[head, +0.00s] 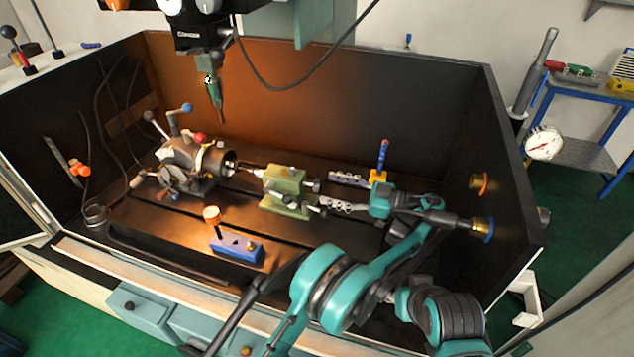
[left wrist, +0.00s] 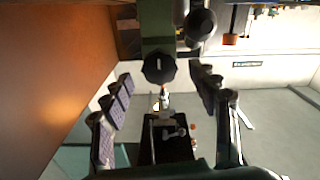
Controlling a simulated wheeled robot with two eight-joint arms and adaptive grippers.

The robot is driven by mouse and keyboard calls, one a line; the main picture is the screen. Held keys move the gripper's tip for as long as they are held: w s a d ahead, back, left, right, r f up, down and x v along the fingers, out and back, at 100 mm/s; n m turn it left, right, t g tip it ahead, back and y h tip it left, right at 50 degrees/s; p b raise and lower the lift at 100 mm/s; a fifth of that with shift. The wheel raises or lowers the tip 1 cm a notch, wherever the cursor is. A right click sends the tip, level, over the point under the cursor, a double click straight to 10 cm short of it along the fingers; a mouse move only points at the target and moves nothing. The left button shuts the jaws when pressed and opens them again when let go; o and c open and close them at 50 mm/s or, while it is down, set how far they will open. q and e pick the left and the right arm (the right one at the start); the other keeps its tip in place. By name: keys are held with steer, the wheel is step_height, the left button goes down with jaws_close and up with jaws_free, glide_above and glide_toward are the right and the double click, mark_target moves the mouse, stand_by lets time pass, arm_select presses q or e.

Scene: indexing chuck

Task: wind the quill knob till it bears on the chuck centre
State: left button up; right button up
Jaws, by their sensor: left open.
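The green tailstock (head: 284,186) stands on the dark bed, to the right of the indexing chuck (head: 190,163). A pale quill shows between them; whether it touches the chuck centre is too small to tell. The dark quill knob (head: 316,186) is at the tailstock's right end. It shows as a faceted black knob (left wrist: 159,68) in the left wrist view. My left gripper (head: 326,190) is open and points left at the knob. In the left wrist view its padded fingers (left wrist: 162,82) stand to either side of the knob, apart from it. My right gripper is not seen.
A blue block with an orange-topped post (head: 236,247) stands in front of the tailstock. A blue-handled lever on a yellow base (head: 379,174) stands behind my gripper. A spindle with a green tool (head: 212,88) hangs above the chuck. Dark enclosure walls (head: 400,100) surround the bed.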

mark_target(323, 186)
arm_select(q)
steer(key=x, duration=0.5)
steer(key=shift+w, duration=0.1)
steer(key=shift+c, duration=0.4)
steer(key=c, duration=1.1)
